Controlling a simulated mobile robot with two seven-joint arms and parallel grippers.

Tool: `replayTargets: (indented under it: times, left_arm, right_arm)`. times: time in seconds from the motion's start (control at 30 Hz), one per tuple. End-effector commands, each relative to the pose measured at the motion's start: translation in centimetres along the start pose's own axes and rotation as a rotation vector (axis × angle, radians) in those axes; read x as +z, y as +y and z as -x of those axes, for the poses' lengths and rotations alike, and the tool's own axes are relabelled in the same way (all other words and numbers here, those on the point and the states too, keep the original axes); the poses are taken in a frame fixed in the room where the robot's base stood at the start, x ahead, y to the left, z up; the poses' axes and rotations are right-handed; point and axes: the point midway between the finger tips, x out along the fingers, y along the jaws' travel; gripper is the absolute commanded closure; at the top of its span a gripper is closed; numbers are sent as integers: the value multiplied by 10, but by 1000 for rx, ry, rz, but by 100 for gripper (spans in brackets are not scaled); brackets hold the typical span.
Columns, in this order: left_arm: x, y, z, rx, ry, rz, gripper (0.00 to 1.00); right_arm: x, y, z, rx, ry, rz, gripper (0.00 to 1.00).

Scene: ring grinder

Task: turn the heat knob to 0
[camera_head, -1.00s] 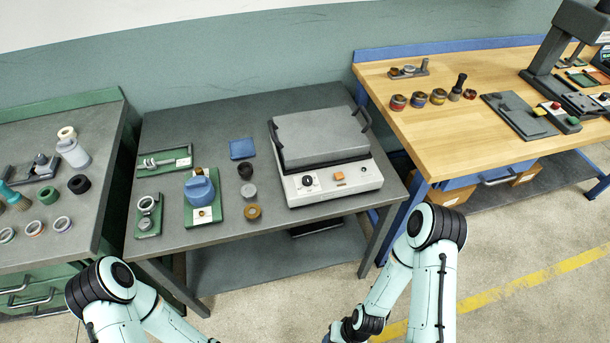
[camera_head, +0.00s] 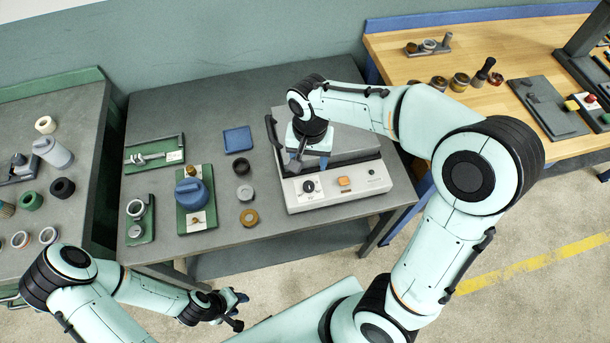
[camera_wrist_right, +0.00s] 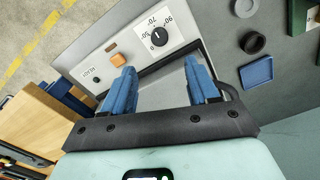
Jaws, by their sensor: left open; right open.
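The heat knob (camera_head: 308,186) is a small black dial on a white plate on the front panel of the grey-white heater (camera_head: 335,203). In the right wrist view the knob (camera_wrist_right: 158,37) shows with numbers around it, 70 and 90 among them; its exact setting is hard to read. My right gripper (camera_head: 312,158) is over the heater, just behind and above the panel, apart from the knob. In the wrist view its blue fingers (camera_wrist_right: 160,75) are wide apart and empty, with the knob beyond them. My left gripper (camera_head: 236,309) is open and empty in front of the table.
An orange button (camera_head: 345,183) sits right of the knob. A blue knobbed piece (camera_head: 193,190) stands further left.

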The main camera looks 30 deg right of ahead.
Motion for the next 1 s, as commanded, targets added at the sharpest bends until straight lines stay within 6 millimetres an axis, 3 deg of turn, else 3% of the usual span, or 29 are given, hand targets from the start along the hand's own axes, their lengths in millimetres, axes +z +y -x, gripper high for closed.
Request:
replayTargets:
  times: [0.3, 0.5, 0.7, 1.0]
  left_arm:
    - [7, -5, -8, -3, -9, 3, 57]
    - [9, -7, -11, -4, -11, 4, 57]
    - [9, -8, -12, -4, -12, 4, 57]
    - [9, -7, -12, -4, -12, 4, 57]
  right_arm:
    - [2, 2, -71, 5, -6, 1, 41]
    - [1, 1, -103, 3, -4, 1, 41]
    - [1, 0, -117, 0, -2, 1, 41]
    - [0, 0, -119, -1, -2, 1, 41]
